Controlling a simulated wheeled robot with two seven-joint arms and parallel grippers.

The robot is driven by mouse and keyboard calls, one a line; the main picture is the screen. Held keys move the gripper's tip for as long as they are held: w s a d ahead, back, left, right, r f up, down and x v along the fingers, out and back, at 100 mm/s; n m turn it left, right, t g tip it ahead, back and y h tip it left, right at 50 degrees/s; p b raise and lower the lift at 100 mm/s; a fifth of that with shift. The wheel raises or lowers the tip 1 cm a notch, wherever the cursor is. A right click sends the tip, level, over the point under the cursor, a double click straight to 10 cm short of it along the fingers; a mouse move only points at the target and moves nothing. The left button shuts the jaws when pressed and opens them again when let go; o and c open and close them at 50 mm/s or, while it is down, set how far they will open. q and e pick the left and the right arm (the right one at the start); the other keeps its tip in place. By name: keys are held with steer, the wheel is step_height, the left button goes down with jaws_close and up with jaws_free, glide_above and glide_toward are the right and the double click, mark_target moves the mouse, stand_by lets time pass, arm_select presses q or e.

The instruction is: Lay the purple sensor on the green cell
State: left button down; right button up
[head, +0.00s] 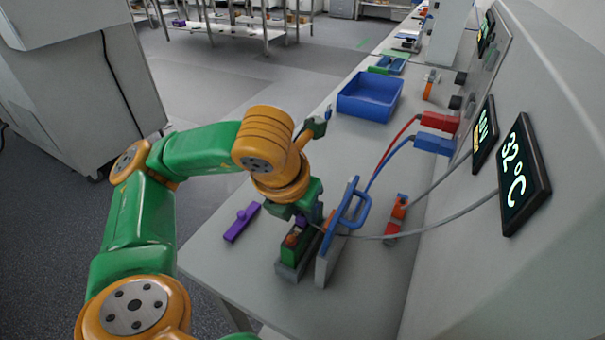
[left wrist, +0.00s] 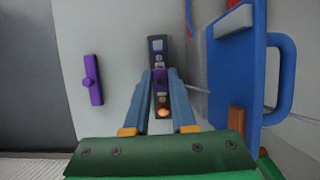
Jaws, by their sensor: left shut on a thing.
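My left gripper (head: 302,219) is shut on a small purple sensor (left wrist: 161,84), which shows between the fingers in the left wrist view. A grey cable runs from it towards the 32°C display. The sensor is just over the cell's top. I cannot tell whether they touch, as the fingers hide part of both. My right gripper is not in view.
A blue-handled plate (head: 340,232) stands upright close to the right of the cell. A purple bar with a knob (head: 243,221) lies on the table to the left.

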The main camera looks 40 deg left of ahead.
arm_select(q)
steer(key=c, duration=0.7)
jaws_free()
steer(key=shift+o, duration=0.2)
steer(key=shift+r, duration=0.1)
